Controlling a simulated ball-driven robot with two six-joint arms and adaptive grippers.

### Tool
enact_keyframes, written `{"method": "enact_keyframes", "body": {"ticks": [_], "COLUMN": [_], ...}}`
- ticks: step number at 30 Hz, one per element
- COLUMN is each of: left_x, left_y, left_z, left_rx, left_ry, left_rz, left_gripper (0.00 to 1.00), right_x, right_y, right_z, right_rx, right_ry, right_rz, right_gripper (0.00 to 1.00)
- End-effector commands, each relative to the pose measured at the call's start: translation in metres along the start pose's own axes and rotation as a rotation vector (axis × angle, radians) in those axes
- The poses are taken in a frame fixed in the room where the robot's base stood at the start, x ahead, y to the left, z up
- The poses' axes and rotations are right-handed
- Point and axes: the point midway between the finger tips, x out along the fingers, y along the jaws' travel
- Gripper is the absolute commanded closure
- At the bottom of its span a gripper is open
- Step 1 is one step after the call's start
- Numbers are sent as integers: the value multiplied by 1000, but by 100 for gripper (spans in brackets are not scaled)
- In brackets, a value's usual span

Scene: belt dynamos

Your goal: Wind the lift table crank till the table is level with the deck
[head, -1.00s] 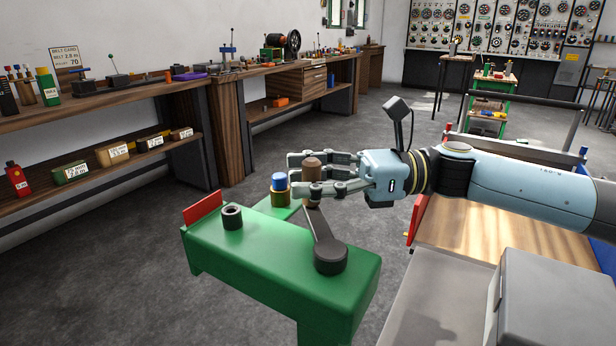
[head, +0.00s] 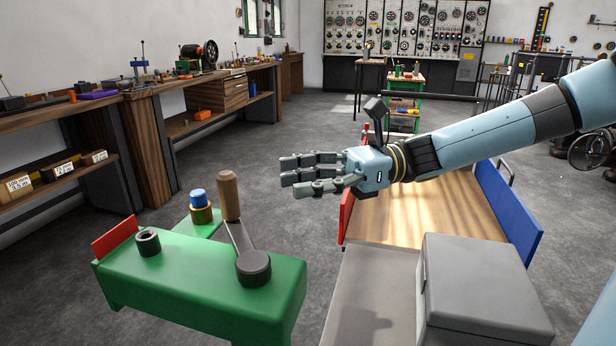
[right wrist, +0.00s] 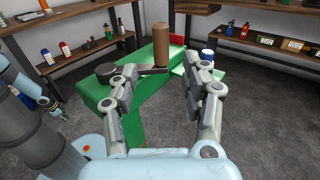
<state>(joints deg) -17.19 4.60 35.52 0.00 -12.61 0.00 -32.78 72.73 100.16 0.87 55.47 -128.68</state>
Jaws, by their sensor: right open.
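The crank stands on a green stand (head: 200,285): a dark round hub (head: 253,268), a flat grey arm and an upright brown handle (head: 229,195). The crank arm points away from me. My right gripper (head: 290,172) is open and empty, to the right of the handle and apart from it. In the right wrist view the handle (right wrist: 161,45) stands beyond and between the open fingers (right wrist: 160,95). What looks like my left gripper (right wrist: 55,108) shows small at the left of that view; its jaws are unclear. I cannot tell which surface is the lift table.
A dark ring (head: 148,242), a red plate (head: 115,238) and a blue-topped brass piece (head: 200,206) are at the stand. A wooden surface (head: 415,215) with red and blue sides lies right, behind a grey box (head: 480,290). Workbenches line the left wall.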

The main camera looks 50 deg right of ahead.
Motion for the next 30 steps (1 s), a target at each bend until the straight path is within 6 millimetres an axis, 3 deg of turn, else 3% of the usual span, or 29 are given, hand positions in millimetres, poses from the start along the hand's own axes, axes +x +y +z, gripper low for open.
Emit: {"method": "enact_keyframes", "body": {"ticks": [12,17,20,23,30], "left_x": [0,0,0,0,-9], "left_y": [0,0,1,1,0], "left_z": [0,0,0,0,-3], "left_rx": [0,0,0,0,0], "left_ry": [0,0,0,0,4], "left_rz": [0,0,1,1,1], "left_gripper": [100,100,100,100,100], "right_x": [-8,-8,-8,-10,-22], "right_y": [-1,-1,0,0,0], "right_z": [0,0,1,-1,-5], "right_rx": [-1,59,234,520,1351], "right_ry": [-2,-2,-3,3,-2], "right_rz": [-3,-2,1,3,-17], "right_gripper": [53,72,86,99,100]}}
